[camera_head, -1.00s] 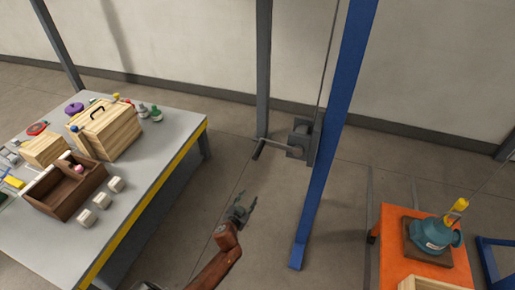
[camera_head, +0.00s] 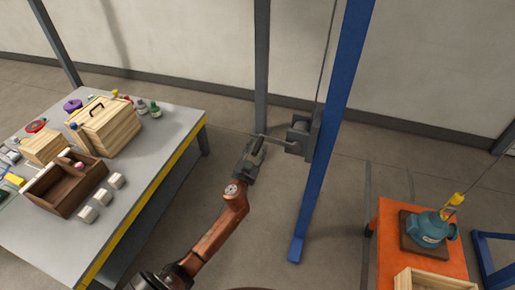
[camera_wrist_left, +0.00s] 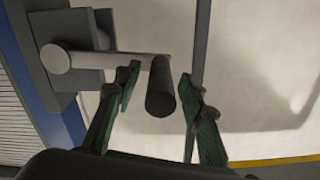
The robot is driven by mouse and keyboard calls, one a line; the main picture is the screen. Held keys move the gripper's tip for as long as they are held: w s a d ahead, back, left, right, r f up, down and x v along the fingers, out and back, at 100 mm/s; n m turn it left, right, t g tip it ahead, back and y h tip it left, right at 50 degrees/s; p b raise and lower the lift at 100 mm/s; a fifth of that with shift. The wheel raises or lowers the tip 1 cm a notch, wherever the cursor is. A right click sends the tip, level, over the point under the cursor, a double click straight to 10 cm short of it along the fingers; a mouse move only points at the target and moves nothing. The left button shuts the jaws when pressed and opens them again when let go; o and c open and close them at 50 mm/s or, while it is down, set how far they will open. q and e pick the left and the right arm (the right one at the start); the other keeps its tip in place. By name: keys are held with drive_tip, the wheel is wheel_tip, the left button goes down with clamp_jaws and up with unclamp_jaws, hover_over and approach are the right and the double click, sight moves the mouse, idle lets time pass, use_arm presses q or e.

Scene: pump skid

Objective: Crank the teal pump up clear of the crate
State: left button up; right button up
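The teal pump (camera_head: 430,229) sits on a brown board on the orange table at right, with a yellow hook (camera_head: 453,200) at its top. The pale wooden crate (camera_head: 432,281) is in front of it, cut by the bottom edge. The winch (camera_head: 300,135) is on the blue post, its crank arm (camera_head: 275,139) pointing left. My left gripper (camera_head: 257,146) is at the crank's outer end. In the left wrist view, its green fingers (camera_wrist_left: 159,72) are apart, with the dark crank handle (camera_wrist_left: 161,88) between them; I see gaps on both sides. My right gripper is not in view.
A grey workbench (camera_head: 160,165) with a yellow edge stands at left, holding a wooden box (camera_head: 105,130), a brown tray (camera_head: 62,187) and small items. A grey post (camera_head: 262,70) rises just behind my left gripper.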

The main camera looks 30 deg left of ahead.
use_arm(q)
drive_tip(key=shift+w, duration=0.2)
clamp_jaws()
idle(0.4)
